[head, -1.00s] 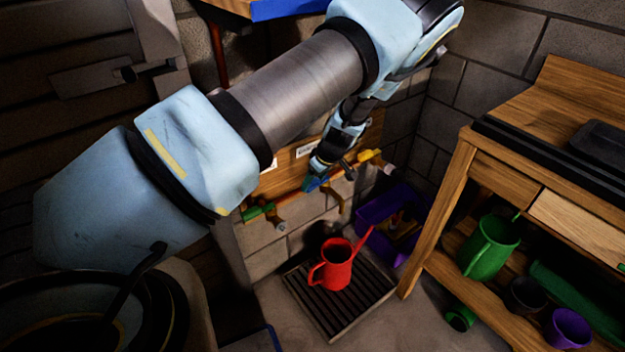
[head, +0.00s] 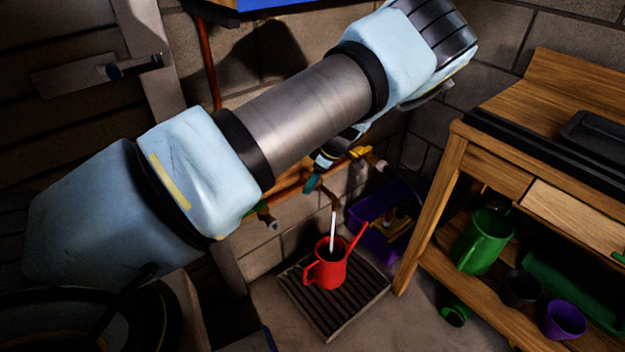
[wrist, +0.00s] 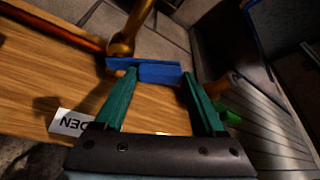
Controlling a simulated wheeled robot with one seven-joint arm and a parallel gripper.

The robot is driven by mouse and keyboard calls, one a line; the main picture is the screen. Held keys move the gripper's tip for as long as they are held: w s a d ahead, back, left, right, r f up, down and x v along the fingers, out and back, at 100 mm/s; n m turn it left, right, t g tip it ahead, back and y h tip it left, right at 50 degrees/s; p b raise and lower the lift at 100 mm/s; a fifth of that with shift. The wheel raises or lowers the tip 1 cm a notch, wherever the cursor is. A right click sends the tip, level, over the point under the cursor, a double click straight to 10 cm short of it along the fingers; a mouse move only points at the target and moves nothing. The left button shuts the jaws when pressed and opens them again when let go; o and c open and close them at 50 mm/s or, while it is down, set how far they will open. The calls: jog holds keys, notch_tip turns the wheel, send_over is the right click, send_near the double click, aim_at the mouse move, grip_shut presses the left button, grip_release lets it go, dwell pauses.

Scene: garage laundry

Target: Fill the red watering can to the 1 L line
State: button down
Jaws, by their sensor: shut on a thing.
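The red watering can (head: 328,271) stands upright on the slatted drain grate, its spout to the upper right. A white water stream (head: 333,230) falls from the middle tap (head: 335,198) into its open top. The water level and the 1 L line cannot be made out. My gripper (wrist: 158,78) is shut on the blue tap handle (wrist: 147,72), with a green finger at each end of it.
A green-handled tap (head: 264,210) is left and a yellow-handled tap (head: 360,152) right on the same pipe. A purple crate (head: 373,236) sits behind the grate (head: 350,318). A wooden bench (head: 447,165) stands right, with a green can (head: 485,243) on its shelf.

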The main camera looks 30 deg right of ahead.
grip_release()
jog(key=shift+r, duration=0.1)
jog(key=v, duration=1)
jog(key=shift+r+b, duration=0.3)
